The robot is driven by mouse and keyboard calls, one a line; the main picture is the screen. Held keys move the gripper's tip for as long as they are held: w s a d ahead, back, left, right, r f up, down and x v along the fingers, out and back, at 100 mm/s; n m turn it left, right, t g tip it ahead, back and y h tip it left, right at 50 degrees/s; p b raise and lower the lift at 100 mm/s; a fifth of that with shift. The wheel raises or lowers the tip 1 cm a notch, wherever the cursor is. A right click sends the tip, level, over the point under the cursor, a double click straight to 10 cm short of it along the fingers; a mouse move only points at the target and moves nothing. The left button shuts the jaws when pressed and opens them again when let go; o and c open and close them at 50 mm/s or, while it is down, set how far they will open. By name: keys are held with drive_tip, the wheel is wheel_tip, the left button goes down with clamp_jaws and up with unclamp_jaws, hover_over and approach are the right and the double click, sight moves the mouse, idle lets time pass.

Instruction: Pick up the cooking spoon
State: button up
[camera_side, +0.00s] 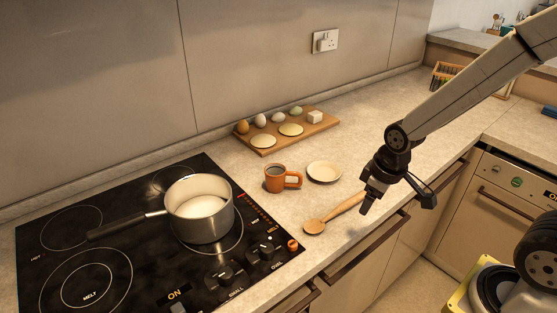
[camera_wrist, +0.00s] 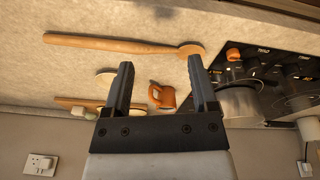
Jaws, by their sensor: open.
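The wooden cooking spoon (camera_side: 333,215) lies on the worktop near its front edge, to the right of the hob. Its bowl points toward the hob, and my gripper hides the far end of its handle in the side view. In the wrist view the whole spoon (camera_wrist: 120,45) shows, lying across the picture beyond my fingertips. My gripper (camera_side: 368,204) is by the handle end in the side view. In the wrist view my gripper (camera_wrist: 160,75) has its two fingers apart with nothing held between them.
An orange mug (camera_side: 278,179) and a small plate (camera_side: 324,171) stand behind the spoon. A board (camera_side: 268,150) with several food items lies at the wall. A pot (camera_side: 200,208) stands on the black hob (camera_side: 110,262). The worktop to the right (camera_side: 370,115) is mostly clear.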

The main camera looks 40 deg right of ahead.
drive_tip(key=w+d+n, duration=0.3)
drive_tip(key=n, duration=0.1)
drive_tip(key=w+d+f+n+g, duration=0.1)
drive_tip(key=w+d+n, duration=0.1)
drive_tip(key=d+n, duration=0.2)
drive_tip(key=w+d+f+n+g, duration=0.1)
drive_tip(key=w+d+n, duration=0.2)
drive_tip(key=d+n, duration=0.1)
drive_tip(key=shift+w+d+f+n, duration=0.15)
drive_tip(key=shift+w+n, duration=0.2)
drive_tip(key=shift+n, duration=0.35)
drive_tip(key=shift+w+d+f+n, duration=0.2)
drive_tip(key=shift+w+d+n, duration=0.05)
drive_tip(key=shift+d+n, duration=0.45)
drive_tip(key=shift+s+a+f, duration=0.1)
drive_tip(key=shift+s+f, duration=0.05)
drive_tip(key=shift+f, duration=3.8)
clamp_jaws()
